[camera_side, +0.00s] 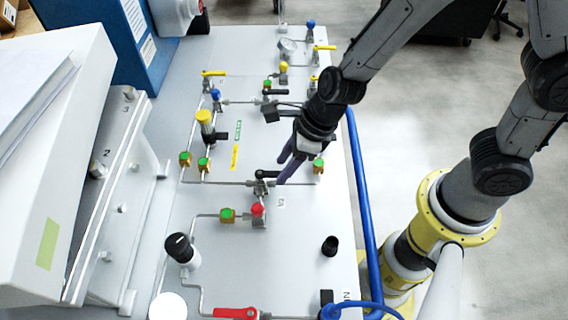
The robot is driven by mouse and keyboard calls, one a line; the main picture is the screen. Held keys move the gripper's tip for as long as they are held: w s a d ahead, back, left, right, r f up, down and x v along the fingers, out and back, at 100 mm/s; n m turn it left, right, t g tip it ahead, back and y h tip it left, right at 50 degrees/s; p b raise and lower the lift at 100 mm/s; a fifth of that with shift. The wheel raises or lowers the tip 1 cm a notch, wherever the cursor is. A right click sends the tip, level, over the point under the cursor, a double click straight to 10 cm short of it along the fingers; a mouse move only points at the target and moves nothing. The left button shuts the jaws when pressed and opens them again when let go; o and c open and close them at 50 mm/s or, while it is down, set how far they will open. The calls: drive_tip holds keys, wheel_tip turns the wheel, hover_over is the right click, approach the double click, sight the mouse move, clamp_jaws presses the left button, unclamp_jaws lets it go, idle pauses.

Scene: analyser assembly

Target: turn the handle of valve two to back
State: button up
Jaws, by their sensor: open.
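Valve two appears to be the small valve (261,188) in the middle of the light panel, beside a small label (281,202) that seems to read V2. Its black handle (266,174) points right in the picture, and its right end is close to or behind my fingers. My gripper (281,170) comes down from the upper right with its dark purple fingers open. The fingertips are right beside the handle's end. I cannot tell whether they touch it or are around it.
Another black-handled valve (272,92) and several yellow-handled valves stand farther back. A red knob (258,210) is just in front of valve two. A red handle (236,313) and a black-topped regulator (180,248) stand nearer. A blue hose (361,200) runs along the right edge.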

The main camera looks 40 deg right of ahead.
drive_tip(key=shift+f, duration=0.3)
clamp_jaws()
idle(0.3)
